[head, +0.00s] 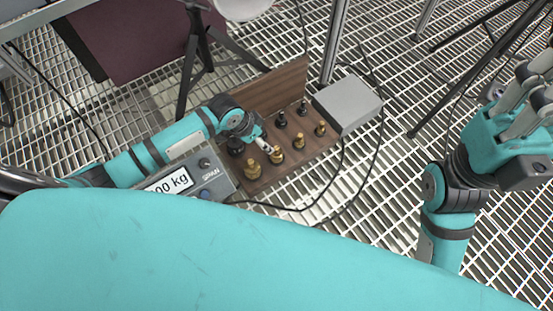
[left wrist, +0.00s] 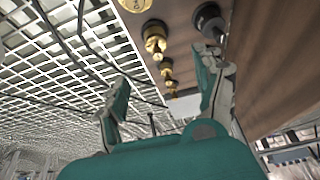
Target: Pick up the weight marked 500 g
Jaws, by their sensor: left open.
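Brass knobbed weights stand in a row on a wooden stand, from a large one (head: 252,169) through a second (head: 277,156) and third (head: 299,142) to a small one (head: 320,129). Black weights (head: 281,119) stand behind them. No 500 g marking is readable. My left gripper (head: 264,146) is over the stand, close to the second brass weight and partly hiding the black row. In the left wrist view its fingers (left wrist: 165,88) are spread and hold nothing, with brass weights (left wrist: 155,37) and a black weight (left wrist: 208,20) beyond. My right gripper (head: 525,98) is raised at the right, its opening unclear.
The wooden stand (head: 268,88) has an upright back board. A grey box (head: 347,103) adjoins its right end. A scale with a display (head: 172,182) ending in "00 kg" is at its left. Black cables cross the grating floor (head: 385,190). Tripod legs (head: 197,70) stand behind.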

